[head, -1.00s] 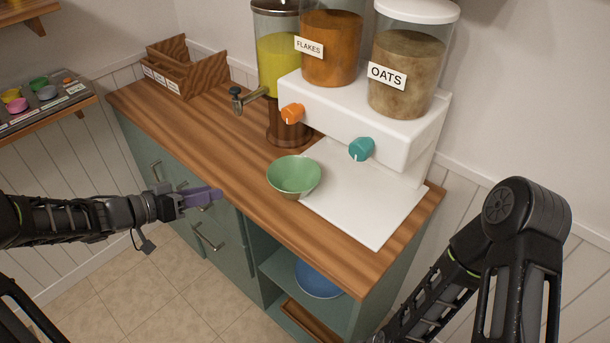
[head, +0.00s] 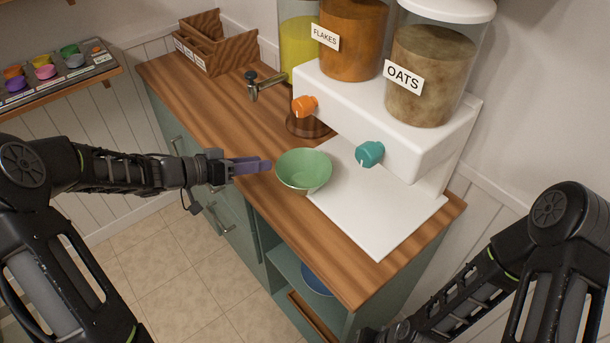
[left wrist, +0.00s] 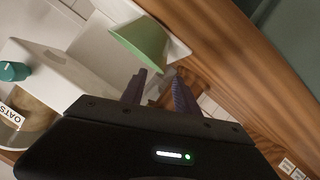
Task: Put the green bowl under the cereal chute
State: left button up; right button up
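The green bowl (head: 303,172) stands upright and looks empty on the wooden counter, at the left edge of the dispenser's white base plate (head: 375,205). It also shows in the left wrist view (left wrist: 147,42), just beyond the fingertips. The cereal dispenser (head: 400,105) has an orange knob (head: 304,106) under the flakes jar and a teal knob (head: 370,154) under the oats jar. My left gripper (head: 268,165) is level with the bowl's left side, its purple fingers apart and empty in the left wrist view (left wrist: 160,84). My right gripper is not in view.
A drink dispenser with a metal tap (head: 265,86) stands behind the bowl. A wooden box (head: 213,45) sits at the far left of the counter (head: 200,90). A wall shelf (head: 60,85) holds small coloured cups. A blue dish (head: 316,281) lies in the open cabinet below.

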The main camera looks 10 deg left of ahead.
aim_at(281, 161)
pick_arm(q)
jog(key=x, duration=0.5)
jog(key=shift+w, duration=0.1)
jog(key=shift+p+x, duration=0.7)
jog(key=shift+x, duration=2)
jog(key=shift+a+f, duration=0.1)
grip_shut()
